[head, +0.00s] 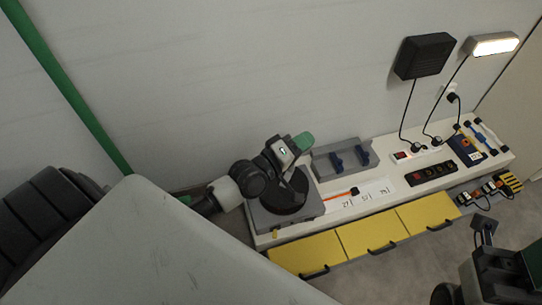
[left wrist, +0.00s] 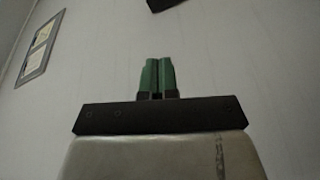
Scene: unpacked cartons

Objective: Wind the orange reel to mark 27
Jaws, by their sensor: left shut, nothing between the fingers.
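The reel (head: 283,204) is a dark round disc on a grey base (head: 259,217) at the left end of the white bench, partly hidden by my left arm. An orange strip (head: 338,196) runs right from it to a black end (head: 354,191) over a white card (head: 374,187). The card's small marks seem to begin with 27 at left; the black end lies near 27 and the mark after it. My left gripper (head: 303,141), green-tipped, is shut and empty above and behind the reel. Its fingers also show in the left wrist view (left wrist: 158,75). My right arm's fingertips are unclear at lower right.
A grey tray with blue parts (head: 345,158) stands behind the strip. Right of it are a power strip (head: 416,155), a black socket block (head: 430,174) and cables. Yellow drawers (head: 372,238) with dark handles line the bench front. A lit lamp (head: 492,44) hangs on the wall.

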